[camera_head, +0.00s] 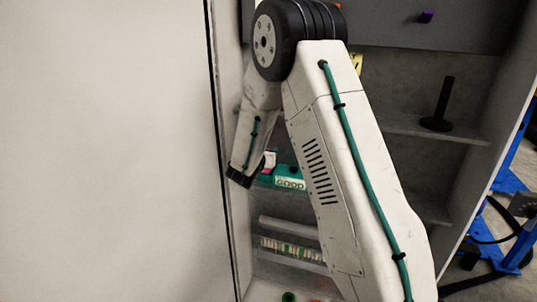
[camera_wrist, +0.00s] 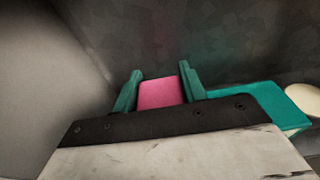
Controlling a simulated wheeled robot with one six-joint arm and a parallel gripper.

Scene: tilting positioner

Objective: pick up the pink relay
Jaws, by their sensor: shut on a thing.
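The pink relay (camera_wrist: 161,93) is a small block between the two teal fingers of my gripper (camera_wrist: 160,72) in the wrist view. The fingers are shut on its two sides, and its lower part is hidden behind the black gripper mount. In the head view a small pink patch (camera_head: 268,162) shows just right of the gripper's black end, inside the shelf unit. My fingers are hard to make out there.
A teal bin labelled GOOD (camera_head: 290,182) is right beside my gripper. A pale wall or panel (camera_head: 110,150) stands close on the left. A black post on a round base (camera_head: 437,120) stands on a shelf at right. A purple block (camera_head: 426,16) is higher up.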

